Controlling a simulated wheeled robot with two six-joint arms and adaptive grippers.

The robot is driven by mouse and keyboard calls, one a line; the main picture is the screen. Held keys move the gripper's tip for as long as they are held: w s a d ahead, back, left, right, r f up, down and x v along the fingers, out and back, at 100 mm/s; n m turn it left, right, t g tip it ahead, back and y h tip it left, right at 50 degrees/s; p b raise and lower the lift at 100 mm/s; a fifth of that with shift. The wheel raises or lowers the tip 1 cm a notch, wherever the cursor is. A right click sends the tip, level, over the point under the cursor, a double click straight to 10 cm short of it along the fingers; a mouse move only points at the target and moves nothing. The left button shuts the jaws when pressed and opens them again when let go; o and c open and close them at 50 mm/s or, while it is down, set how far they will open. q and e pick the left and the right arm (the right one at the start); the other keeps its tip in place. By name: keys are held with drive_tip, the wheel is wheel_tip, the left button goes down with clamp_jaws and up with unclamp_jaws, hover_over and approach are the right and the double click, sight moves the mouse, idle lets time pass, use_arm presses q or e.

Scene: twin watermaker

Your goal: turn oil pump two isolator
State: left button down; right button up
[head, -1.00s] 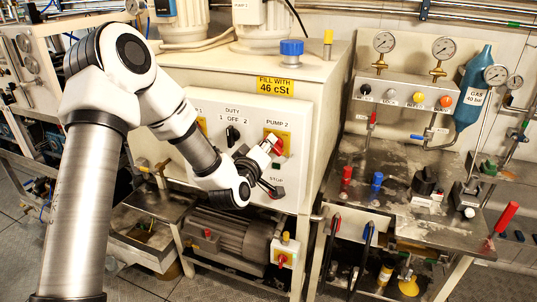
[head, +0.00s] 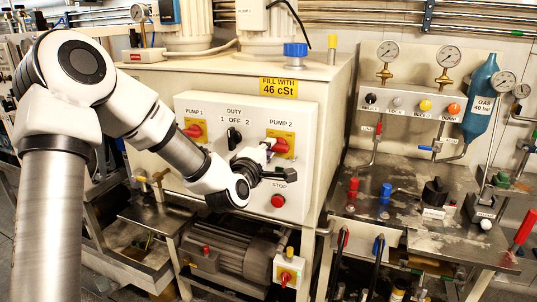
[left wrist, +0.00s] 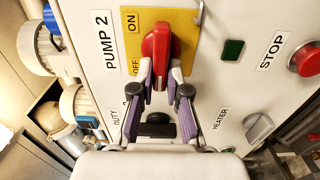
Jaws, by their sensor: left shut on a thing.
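The pump 2 isolator is a red rotary handle on a yellow plate (head: 287,138) under the PUMP 2 label on the white panel. In the left wrist view the red handle (left wrist: 155,50) stands over the yellow plate (left wrist: 184,24), which bears ON and OFF. My left gripper (head: 268,150) is at this isolator. In the left wrist view its fingers (left wrist: 157,82) are shut on the handle's near end, one on each side. The gripper hides part of the handle and plate in the head view. My right gripper is in neither view.
The panel also holds the pump 1 isolator (head: 194,131), a black duty selector (head: 234,135) and the red stop button (head: 278,201), just below my gripper. A bench (head: 400,215) with valves, gauges and a blue gas bottle (head: 479,95) stands at the right.

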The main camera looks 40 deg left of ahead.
use_arm(q)
drive_tip(key=shift+f, duration=0.2)
idle(0.3)
drive_tip(key=c, duration=1.2)
unclamp_jaws()
drive_tip(key=shift+r, duration=0.1)
drive_tip(key=shift+o, duration=0.2)
drive_tip(key=shift+s, duration=0.1)
drive_tip(key=v, duration=0.7)
drive_tip(key=shift+s+d, duration=0.1)
